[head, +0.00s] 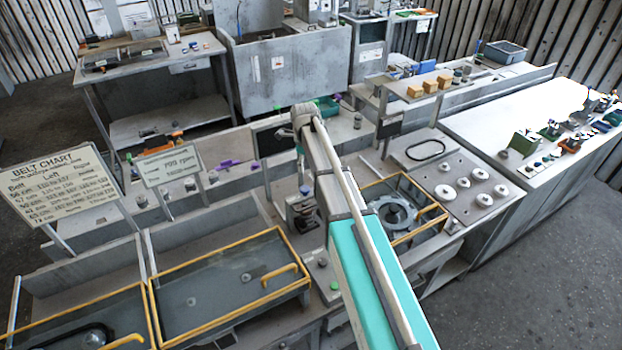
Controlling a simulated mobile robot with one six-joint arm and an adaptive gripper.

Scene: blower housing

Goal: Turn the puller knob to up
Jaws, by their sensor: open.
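My arm reaches from the bottom edge up to the middle of the head view. At its far end is my gripper (286,132), small and pointing left, with no object seen in it; its fingers are hard to make out. I cannot tell for certain which part is the puller knob. A dark block-like device (302,211) stands on the bench just left of my arm. A small plate with a round grey knob (322,262) and a green button (335,285) lies in front of it. My gripper shows apart from these, and my arm hides some bench behind it.
Yellow-rimmed trays (215,330) fill the bench front left. A yellow-framed bay with a round housing (396,212) and a plate with several round knobs (466,188) lie to the right. A belt chart sign (62,184) stands at left. Open floor (560,265) shows at right.

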